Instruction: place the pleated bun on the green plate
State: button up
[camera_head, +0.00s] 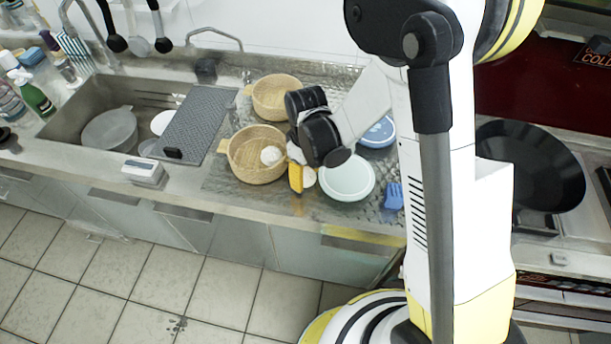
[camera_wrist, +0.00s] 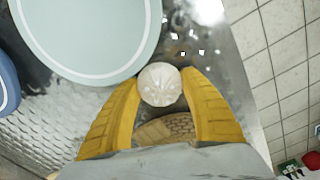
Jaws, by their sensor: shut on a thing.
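The pleated bun (camera_wrist: 160,84) is white and round. It sits between the two yellow fingertips of my gripper (camera_wrist: 159,80) in the wrist view, and the gripper is shut on it. In the head view my gripper (camera_head: 300,180) points down just left of the green plate, with the bun (camera_head: 309,178) partly hidden by a yellow finger. The pale green plate (camera_head: 347,176) lies empty on the counter and also shows at the upper left of the wrist view (camera_wrist: 90,38). The bun is beside the plate, not over its middle.
A wicker basket (camera_head: 243,170) holding another white bun (camera_head: 271,156) stands left of my gripper. A second basket (camera_head: 262,99) is behind it. A blue dish (camera_head: 378,133) lies behind the plate, and a blue object (camera_head: 393,196) lies to its right. The sink (camera_head: 70,112) is further left.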

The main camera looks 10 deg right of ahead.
jog(key=shift+f, duration=0.2)
jog(key=o, duration=1.1)
jog(key=shift+o, duration=0.2)
